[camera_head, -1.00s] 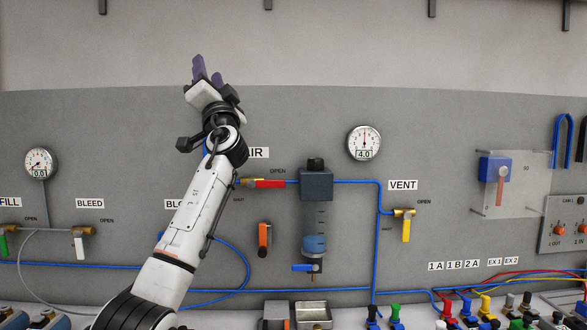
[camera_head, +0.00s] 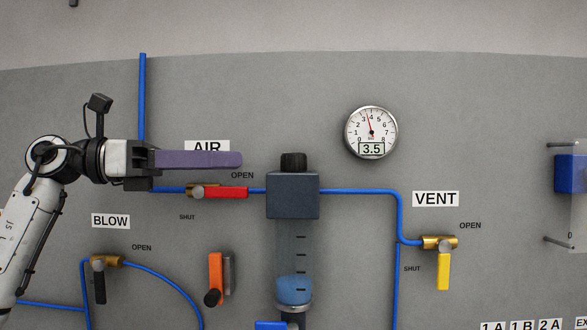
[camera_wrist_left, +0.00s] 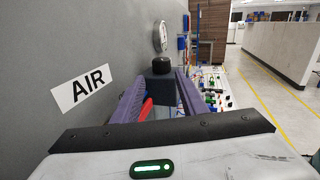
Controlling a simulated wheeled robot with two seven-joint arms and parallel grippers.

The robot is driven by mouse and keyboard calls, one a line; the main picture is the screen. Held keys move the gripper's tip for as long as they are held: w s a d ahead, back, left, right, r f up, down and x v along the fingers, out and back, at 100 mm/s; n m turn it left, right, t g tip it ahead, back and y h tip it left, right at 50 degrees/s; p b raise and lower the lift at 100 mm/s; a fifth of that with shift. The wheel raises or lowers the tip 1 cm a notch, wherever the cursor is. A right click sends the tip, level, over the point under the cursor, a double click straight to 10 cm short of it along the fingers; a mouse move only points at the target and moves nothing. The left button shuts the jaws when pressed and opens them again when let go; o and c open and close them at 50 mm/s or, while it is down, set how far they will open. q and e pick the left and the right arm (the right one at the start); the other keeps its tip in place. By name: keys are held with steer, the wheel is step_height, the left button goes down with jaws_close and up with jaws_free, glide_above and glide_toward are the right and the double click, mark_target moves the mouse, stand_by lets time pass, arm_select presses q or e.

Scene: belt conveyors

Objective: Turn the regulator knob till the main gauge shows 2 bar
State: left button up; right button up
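The black regulator knob (camera_head: 294,162) sits on top of the dark grey regulator block (camera_head: 292,195) in the head view. The main gauge (camera_head: 371,132), up and right of it, reads 3.5 on its display. My left gripper (camera_head: 240,160) points right toward the knob, its purple fingertips a short way left of it and apart from it. In the left wrist view the two purple fingers (camera_wrist_left: 158,88) stand apart, and the knob (camera_wrist_left: 159,62) shows ahead between them. The left gripper is open and holds nothing. My right gripper is not in view.
The red AIR valve handle (camera_head: 226,192) is just below my fingers, on the blue pipe (camera_head: 350,190). A yellow VENT valve handle (camera_head: 443,271) hangs at the right. An orange handle (camera_head: 215,272) is below. The wall between knob and gauge is clear.

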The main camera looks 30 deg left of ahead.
mark_target(290, 162)
arm_select(q)
steer(key=p+x, duration=0.2)
steer(key=x, duration=0.6)
steer(key=shift+d+r, duration=0.15)
steer(key=shift+d, duration=0.1)
steer(key=shift+w+d, duration=0.5)
steer(key=c, duration=0.8)
